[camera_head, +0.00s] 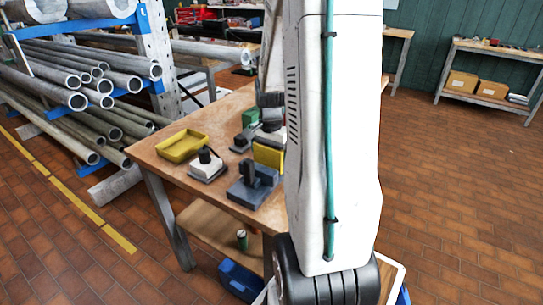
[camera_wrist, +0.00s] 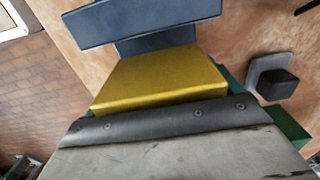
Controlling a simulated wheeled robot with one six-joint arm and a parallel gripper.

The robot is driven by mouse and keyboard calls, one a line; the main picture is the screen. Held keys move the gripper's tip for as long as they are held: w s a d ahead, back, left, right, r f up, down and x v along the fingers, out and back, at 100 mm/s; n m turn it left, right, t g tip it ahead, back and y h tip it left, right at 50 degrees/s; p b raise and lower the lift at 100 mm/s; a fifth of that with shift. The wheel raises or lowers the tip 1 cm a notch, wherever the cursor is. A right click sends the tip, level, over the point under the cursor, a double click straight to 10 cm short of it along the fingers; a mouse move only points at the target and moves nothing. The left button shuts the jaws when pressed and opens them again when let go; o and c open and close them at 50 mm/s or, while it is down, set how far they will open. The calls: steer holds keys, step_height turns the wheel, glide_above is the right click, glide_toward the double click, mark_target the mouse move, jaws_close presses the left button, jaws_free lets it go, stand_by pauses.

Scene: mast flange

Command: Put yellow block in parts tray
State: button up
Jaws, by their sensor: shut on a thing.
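The yellow block (camera_head: 268,156) is at the right part of the workbench, partly hidden behind my arm in the head view. In the wrist view the yellow block (camera_wrist: 160,80) sits against the dark finger edge of my gripper (camera_wrist: 160,120). My gripper (camera_head: 268,137) is shut on the block from above. Whether the block touches the bench top is not clear. A shallow yellow tray (camera_head: 181,146), which looks like the parts tray, lies on the bench to the left; no content shows in it.
A white box with a black knob (camera_head: 207,164) stands between tray and block. A blue-grey clamp-like fixture (camera_head: 252,184) is in front of the block. Green parts (camera_head: 249,117) lie behind it. Pipe racks (camera_head: 85,75) stand left of the workbench (camera_head: 160,160).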

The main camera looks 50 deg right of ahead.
steer(key=shift+a, duration=0.35)
steer(key=shift+r, duration=0.15)
steer(key=shift+r, duration=3.4)
